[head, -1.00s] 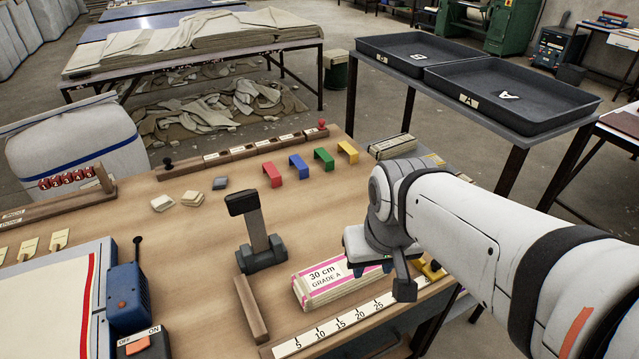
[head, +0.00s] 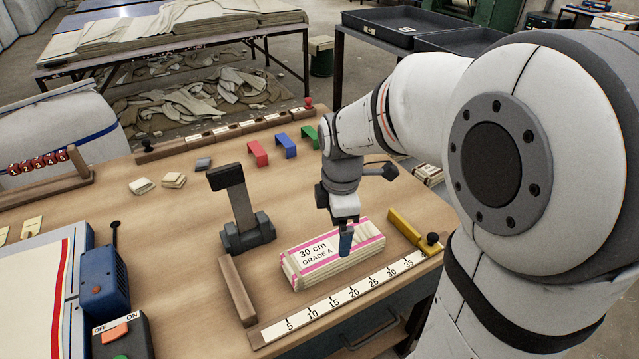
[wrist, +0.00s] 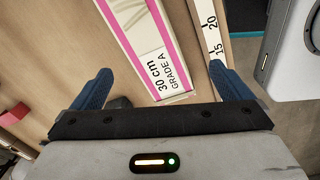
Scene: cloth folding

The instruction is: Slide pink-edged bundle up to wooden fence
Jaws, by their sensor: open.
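The pink-edged bundle (head: 318,263), labelled "30 cm GRADE A", lies flat on the bench behind the ruler strip (head: 340,301). It also shows in the wrist view (wrist: 135,25), between the lines of my two fingers. The wooden fence (head: 237,291) stands at the ruler's left end, with a gap of bare bench between it and the bundle. My gripper (head: 346,240) points down at the bundle, right of its label; one blue finger overlaps it in the head view, and I cannot tell if they touch. In the wrist view my gripper (wrist: 160,78) is open and empty.
A yellow stop (head: 410,231) stands at the ruler's right end. A dark upright stand (head: 243,215) is behind the fence. Red, blue and green blocks (head: 285,146) are farther back. A blue machine (head: 100,280) is at the left.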

